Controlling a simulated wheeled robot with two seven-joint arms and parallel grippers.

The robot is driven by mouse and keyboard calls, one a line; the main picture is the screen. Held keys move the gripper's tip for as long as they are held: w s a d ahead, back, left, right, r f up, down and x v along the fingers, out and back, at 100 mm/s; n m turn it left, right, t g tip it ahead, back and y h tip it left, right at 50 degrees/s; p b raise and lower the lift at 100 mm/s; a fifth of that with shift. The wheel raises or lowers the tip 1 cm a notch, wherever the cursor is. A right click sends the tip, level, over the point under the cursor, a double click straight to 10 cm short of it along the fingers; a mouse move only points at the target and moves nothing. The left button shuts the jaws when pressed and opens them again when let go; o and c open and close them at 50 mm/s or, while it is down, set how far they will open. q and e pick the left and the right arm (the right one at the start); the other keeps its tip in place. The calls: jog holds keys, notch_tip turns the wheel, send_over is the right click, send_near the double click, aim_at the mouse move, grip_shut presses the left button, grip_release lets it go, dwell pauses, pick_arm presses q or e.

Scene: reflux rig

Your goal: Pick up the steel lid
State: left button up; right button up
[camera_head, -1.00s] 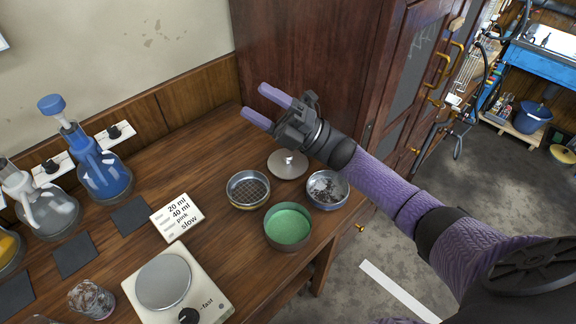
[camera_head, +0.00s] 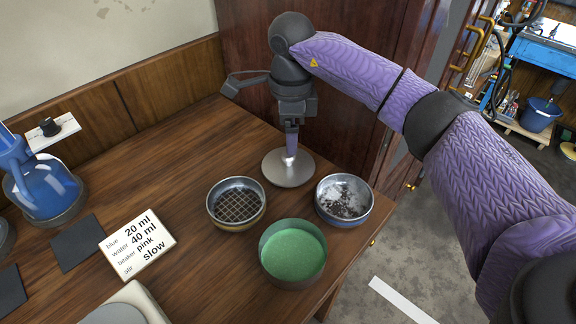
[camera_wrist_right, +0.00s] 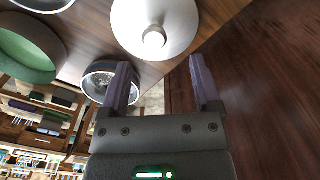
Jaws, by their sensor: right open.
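The steel lid (camera_head: 286,174) is a round grey disc with a small knob. It lies on the wooden table behind the bowls in the head view. My right gripper (camera_head: 291,155) points down just above the lid and hides its knob there. In the right wrist view the lid (camera_wrist_right: 176,22) and its knob lie ahead of the fingertips. The right gripper (camera_wrist_right: 160,75) is open, with nothing between its fingers. My left gripper is in neither view.
A bowl with a mesh (camera_head: 238,205), a bowl with dark and white bits (camera_head: 344,199) and a green-filled bowl (camera_head: 292,254) stand in front of the lid. A printed card (camera_head: 138,244) and a blue flask (camera_head: 42,190) are to the left. A wooden cabinet (camera_head: 345,98) stands behind.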

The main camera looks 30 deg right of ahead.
aim_at(288, 162)
jog(key=f, duration=0.1)
jog(key=f+b, duration=0.1)
jog(key=f, duration=0.3)
jog(key=shift+s+a+b, duration=0.15)
jog(key=shift+a+b, duration=0.2)
jog(key=shift+b, duration=0.05)
jog(key=shift+r, duration=0.1)
grip_shut()
